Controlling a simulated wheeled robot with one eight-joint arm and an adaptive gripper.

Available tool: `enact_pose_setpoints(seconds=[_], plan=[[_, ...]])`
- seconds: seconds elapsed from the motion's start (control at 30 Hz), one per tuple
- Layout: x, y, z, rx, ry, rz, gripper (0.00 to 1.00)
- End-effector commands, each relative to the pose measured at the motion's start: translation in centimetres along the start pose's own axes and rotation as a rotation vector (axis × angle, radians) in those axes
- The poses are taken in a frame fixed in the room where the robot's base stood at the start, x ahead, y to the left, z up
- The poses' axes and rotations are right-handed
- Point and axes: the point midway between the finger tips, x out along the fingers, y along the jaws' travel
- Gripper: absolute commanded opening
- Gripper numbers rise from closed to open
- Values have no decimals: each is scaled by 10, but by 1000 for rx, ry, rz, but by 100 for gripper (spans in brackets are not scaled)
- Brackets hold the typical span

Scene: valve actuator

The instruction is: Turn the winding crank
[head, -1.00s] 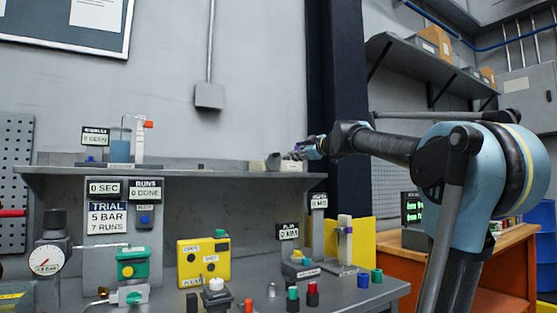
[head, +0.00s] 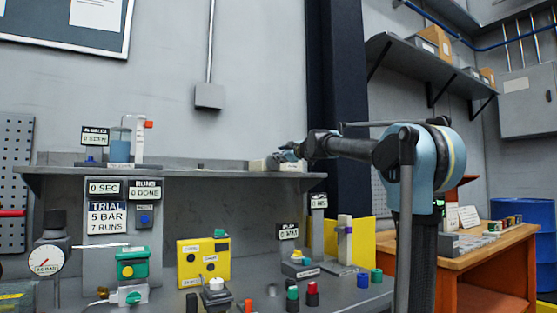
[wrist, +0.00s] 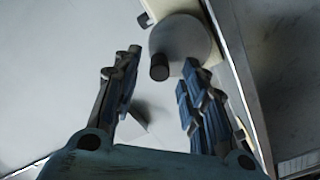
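A round grey disc (wrist: 182,40) with a dark knob (wrist: 160,68) near its rim shows in the wrist view; it looks like the winding crank. It is mounted on a cream block (wrist: 170,7). My gripper (wrist: 162,62) is open, its two blue-and-dark fingers apart with the knob showing between their tips. I cannot tell how far the tips are from the knob. In the head view my gripper (head: 284,155) is at the right end of the shelf, beside a small pale block (head: 258,166). The disc itself cannot be made out there.
The grey shelf (head: 215,170) runs along the wall. Below it is a bench with a yellow box (head: 203,260), a green device (head: 132,266), a gauge (head: 46,261) and several small knobs. A dark column (head: 338,100) stands behind my arm.

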Motion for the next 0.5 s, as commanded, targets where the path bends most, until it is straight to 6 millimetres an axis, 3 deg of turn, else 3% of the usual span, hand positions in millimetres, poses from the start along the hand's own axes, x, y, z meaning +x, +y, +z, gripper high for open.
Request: enact_pose_setpoints(seconds=[0.2,0.5], plan=[[20,0,0,0,0,0,39],[26,0,0,0,0,0,39]])
